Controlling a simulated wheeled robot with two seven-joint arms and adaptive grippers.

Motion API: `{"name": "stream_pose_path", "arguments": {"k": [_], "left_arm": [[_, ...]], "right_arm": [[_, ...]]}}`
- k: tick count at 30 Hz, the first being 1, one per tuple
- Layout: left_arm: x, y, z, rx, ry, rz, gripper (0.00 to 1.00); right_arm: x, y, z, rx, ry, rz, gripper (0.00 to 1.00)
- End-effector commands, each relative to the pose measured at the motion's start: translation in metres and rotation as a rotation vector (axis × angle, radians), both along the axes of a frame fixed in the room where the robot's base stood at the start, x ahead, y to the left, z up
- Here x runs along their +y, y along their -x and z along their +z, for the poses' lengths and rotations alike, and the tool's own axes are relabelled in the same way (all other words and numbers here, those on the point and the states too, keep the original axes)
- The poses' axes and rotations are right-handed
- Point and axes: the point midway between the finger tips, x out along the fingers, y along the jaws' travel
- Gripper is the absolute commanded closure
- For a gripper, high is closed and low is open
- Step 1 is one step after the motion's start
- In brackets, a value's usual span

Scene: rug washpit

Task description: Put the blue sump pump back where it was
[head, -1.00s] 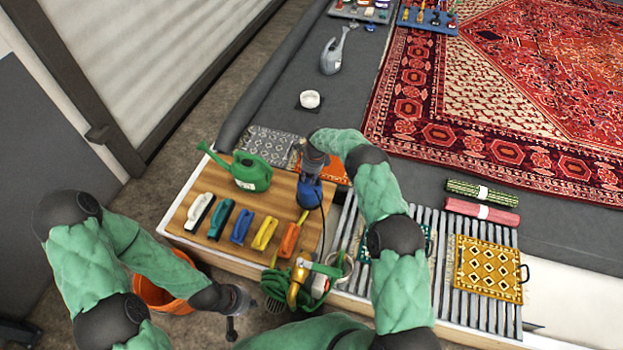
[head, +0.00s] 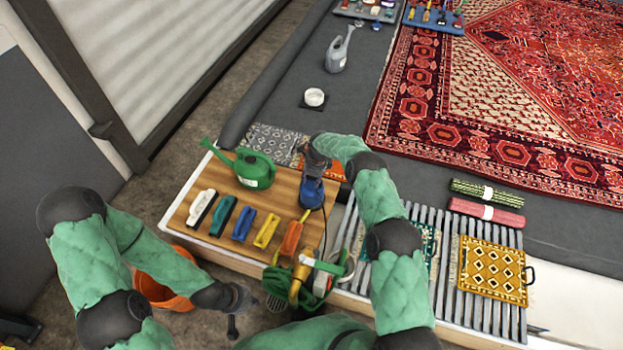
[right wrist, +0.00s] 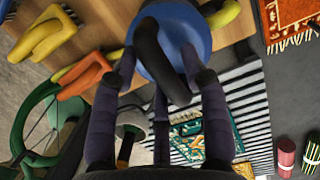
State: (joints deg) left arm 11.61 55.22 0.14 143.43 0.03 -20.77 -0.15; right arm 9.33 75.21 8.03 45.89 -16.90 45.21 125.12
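The blue sump pump (head: 311,193) stands upright at the right end of the wooden board, with a dark cable running down from it. My right gripper (head: 315,163) is directly over its top. In the right wrist view, the pump's blue body (right wrist: 202,42) and curved black handle (right wrist: 155,50) are between my right fingers (right wrist: 160,65). The fingers reach down beside the handle; whether they press on it is not clear. My left gripper (head: 236,306) hangs apart from the pump, low at the left in front of the board; its finger opening is too small to judge.
On the wooden board (head: 285,183) are a green watering can (head: 255,170) and several coloured brushes (head: 243,227). A green hose coil with a yellow nozzle (head: 298,278) sits at the front edge. A slatted grate (head: 447,265) lies right, an orange bucket (head: 165,290) lower left.

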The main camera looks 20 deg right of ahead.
Motion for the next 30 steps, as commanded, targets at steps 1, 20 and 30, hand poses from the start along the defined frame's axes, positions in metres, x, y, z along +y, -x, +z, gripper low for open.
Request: {"name": "stream_pose_path", "arguments": {"k": [1, 20, 30], "left_arm": [[0.000, 0.000, 0.000, 0.000, 0.000, 0.000, 1.00], [0.000, 0.000, 0.023, 0.000, 0.000, 0.000, 1.00], [0.000, 0.000, 0.043, 0.000, 0.000, 0.000, 1.00]], "right_arm": [[0.000, -0.001, 0.001, -0.001, 0.000, 0.000, 0.48], [-0.007, 0.002, 0.053, -0.004, 0.001, -0.001, 0.48], [-0.013, 0.008, 0.109, -0.002, 0.000, 0.000, 0.48]]}}
